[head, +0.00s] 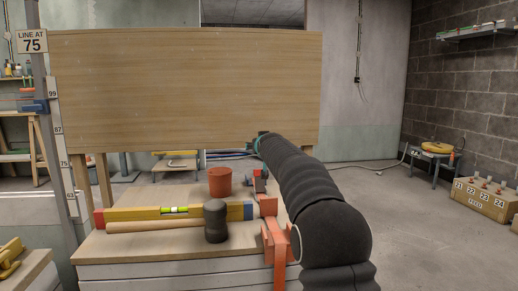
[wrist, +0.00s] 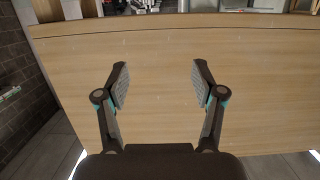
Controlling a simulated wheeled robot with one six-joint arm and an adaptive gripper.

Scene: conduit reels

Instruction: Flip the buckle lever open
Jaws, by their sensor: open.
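I cannot make out the buckle lever for certain in either view. An orange clamp-like fitting (head: 275,238) stands at the right end of the workbench, with a small dark and red part (head: 259,183) just behind it, partly hidden by my arm. My gripper (wrist: 161,82) is open and empty in the wrist view, its two grey pads well apart with only the wooden panel (wrist: 160,55) behind them. In the head view my gripper (head: 262,137) is small and mostly hidden behind my dark arm, beyond the bench near the panel's lower right edge.
A feed box (head: 484,205) stands at the right. Open floor lies between it and my arm.

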